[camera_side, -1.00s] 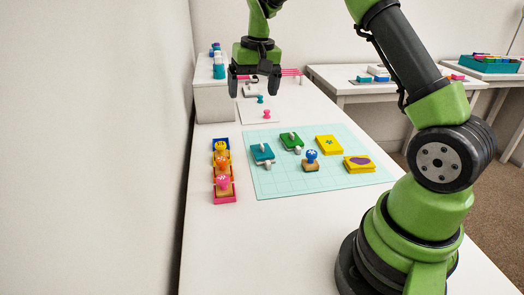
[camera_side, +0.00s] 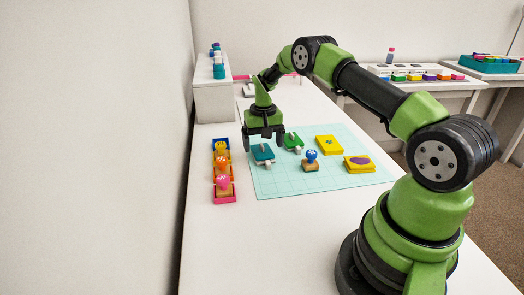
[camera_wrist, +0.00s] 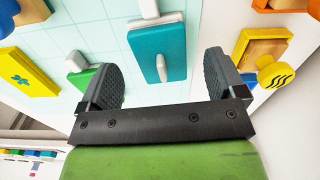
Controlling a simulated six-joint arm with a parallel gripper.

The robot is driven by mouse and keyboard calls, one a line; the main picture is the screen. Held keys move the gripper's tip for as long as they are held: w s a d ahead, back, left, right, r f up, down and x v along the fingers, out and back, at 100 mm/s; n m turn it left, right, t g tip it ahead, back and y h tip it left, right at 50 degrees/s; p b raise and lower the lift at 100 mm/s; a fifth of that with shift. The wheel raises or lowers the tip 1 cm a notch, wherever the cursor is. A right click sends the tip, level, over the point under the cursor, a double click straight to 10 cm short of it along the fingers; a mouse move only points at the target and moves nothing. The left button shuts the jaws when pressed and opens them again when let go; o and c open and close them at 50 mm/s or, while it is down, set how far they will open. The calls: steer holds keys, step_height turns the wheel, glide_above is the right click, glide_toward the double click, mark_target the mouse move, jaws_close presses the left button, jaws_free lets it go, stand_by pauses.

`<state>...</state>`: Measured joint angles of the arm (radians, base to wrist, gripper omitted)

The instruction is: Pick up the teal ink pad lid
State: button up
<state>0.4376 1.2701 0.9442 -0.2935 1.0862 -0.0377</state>
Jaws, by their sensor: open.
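The teal ink pad lid (camera_side: 262,154) lies on the pale gridded mat (camera_side: 285,184), towards its left side. In the wrist view the lid (camera_wrist: 146,47) is a teal rectangle with a small white upright knob on top and a white piece at its far edge. My gripper (camera_side: 263,144) is low over it, fingers pointing down. In the wrist view my gripper (camera_wrist: 163,80) is open and empty, one finger to each side of the lid's near part. I cannot tell the exact height left between fingertips and lid.
A green pad (camera_side: 293,141) sits close to the right. A blue-knobbed stamp (camera_side: 311,161) and two yellow pads (camera_side: 329,144) (camera_side: 359,164) are farther right. A colourful stamp rack (camera_side: 224,190) stands left of the mat. The front of the mat is clear.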

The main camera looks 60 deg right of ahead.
mark_target(263, 148)
step_height(263, 148, down, 2)
steer(key=shift+f, duration=0.2)
steer(key=c, duration=1.1)
steer(key=shift+o, duration=0.2)
steer(key=shift+r, duration=0.1)
step_height(263, 148, up, 9)
steer(key=shift+f, duration=0.2)
steer(key=shift+s+a+f, duration=0.1)
steer(key=shift+f, duration=0.65)
steer(key=shift+s+a+f, duration=0.1)
steer(key=shift+f, duration=0.65)
